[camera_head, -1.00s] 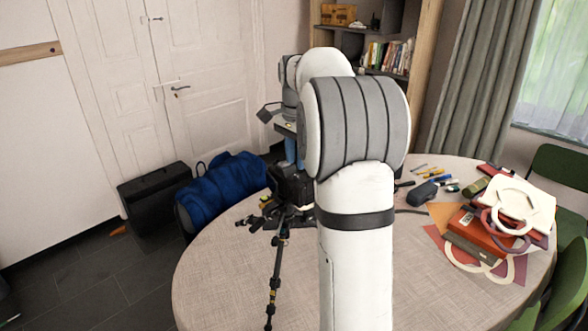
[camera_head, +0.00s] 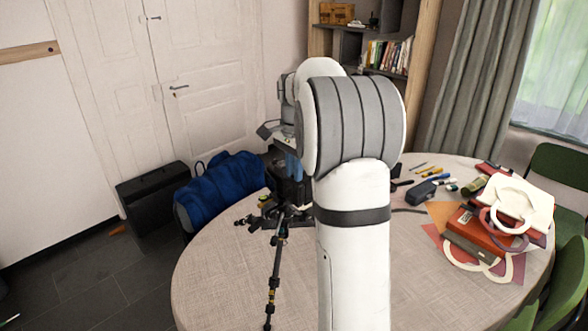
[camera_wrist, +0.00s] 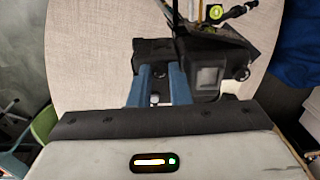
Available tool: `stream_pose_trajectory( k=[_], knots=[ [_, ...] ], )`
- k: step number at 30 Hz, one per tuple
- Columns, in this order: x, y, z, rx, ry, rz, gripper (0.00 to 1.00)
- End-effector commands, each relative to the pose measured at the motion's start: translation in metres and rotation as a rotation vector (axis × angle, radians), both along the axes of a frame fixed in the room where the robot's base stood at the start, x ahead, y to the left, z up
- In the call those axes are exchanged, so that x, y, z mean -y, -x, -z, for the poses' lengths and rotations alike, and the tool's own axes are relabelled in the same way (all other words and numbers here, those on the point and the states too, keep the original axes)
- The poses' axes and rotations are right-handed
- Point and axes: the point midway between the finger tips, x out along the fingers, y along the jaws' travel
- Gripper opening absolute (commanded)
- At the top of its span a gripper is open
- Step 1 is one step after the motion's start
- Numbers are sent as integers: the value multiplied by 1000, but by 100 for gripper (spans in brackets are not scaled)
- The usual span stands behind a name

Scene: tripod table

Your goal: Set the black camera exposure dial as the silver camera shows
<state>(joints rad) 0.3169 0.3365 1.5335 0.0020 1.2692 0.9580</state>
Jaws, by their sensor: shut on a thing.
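The black camera (camera_head: 290,190) sits on the tripod (camera_head: 273,265), partly hidden behind my arm. In the wrist view the black camera (camera_wrist: 225,82) shows a grey screen or window and a round knob at its right. My gripper's two blue fingers (camera_wrist: 161,68) reach down onto the left part of its body, with a narrow gap between them. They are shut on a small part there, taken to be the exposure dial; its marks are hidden. In the head view my gripper (camera_head: 291,165) is at the camera's top. I cannot make out the silver camera.
A blue bag (camera_head: 225,182) and a black case (camera_head: 150,198) stand beyond the round table (camera_head: 230,290).

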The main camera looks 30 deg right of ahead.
Motion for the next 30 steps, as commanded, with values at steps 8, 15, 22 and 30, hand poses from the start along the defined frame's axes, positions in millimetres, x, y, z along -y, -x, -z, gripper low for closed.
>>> stream_pose_trajectory(
  k=[8, 15, 22, 30],
  knots=[
    [0, 0, -1, 1, 0, -27, 0],
    [0, -1, -2, 2, 1, -146, 0],
    [0, 0, -2, 4, 1, -346, 0],
    [-1, 0, -2, 5, 1, -605, 0]
  ],
)
